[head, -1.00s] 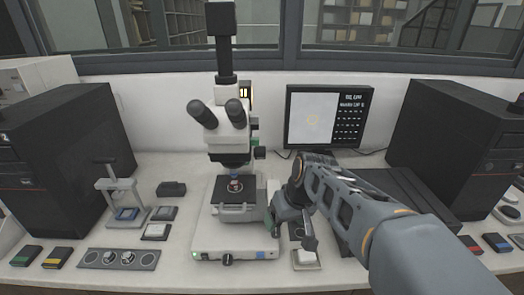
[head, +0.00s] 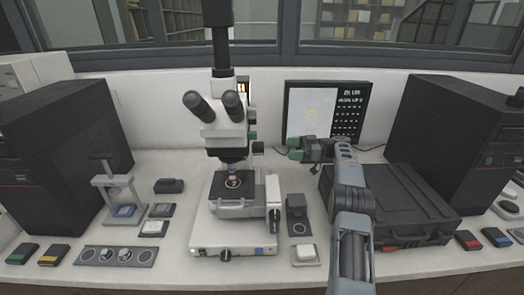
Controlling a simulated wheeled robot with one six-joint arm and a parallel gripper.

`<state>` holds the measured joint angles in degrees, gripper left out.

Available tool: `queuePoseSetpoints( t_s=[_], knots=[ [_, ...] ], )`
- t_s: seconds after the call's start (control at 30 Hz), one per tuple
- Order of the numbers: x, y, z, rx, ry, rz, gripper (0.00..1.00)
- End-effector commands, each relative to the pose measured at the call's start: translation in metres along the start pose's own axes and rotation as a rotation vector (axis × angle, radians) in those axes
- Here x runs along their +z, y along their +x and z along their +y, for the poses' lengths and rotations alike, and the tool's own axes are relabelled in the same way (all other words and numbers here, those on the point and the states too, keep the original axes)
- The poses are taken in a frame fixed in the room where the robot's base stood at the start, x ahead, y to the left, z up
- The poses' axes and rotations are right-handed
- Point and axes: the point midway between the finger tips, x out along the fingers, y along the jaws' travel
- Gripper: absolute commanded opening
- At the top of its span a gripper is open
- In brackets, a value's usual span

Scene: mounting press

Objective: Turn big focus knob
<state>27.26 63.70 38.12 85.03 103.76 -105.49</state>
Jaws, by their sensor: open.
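The white microscope (head: 224,140) stands on the bench left of centre, with black eyepieces and a dark stage holding a small round sample. A black knob (head: 258,148) sticks out from the right side of its column, just below a small green part (head: 252,136). Which knob is the big focus knob I cannot tell for sure. My gripper (head: 294,149) is open and empty, with green fingertip pads, to the right of the black knob and apart from it. The pads point left toward the column.
A white upright part with a dark knob (head: 275,213) stands at the base's right. A monitor (head: 325,112) stands behind my gripper. A black case (head: 400,205) lies right of my arm. A small press (head: 113,190) stands at left. Dark cabinets flank the bench.

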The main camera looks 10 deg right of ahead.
Motion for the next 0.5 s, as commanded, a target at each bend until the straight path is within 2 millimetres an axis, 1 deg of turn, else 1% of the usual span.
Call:
queuePoseSetpoints(
  t_s=[0.07, 0.17, 0.27, 0.5],
  knots=[
    [0.003, -0.002, 0.001, 0.001, -0.031, 0.022, 0.79],
    [0.003, 0.004, 0.002, -0.001, -0.051, 0.035, 0.79],
    [0.001, 0.019, 0.001, -0.003, -0.055, 0.037, 0.79],
    [-0.001, 0.062, 0.002, -0.001, -0.052, 0.036, 0.79]
  ],
)
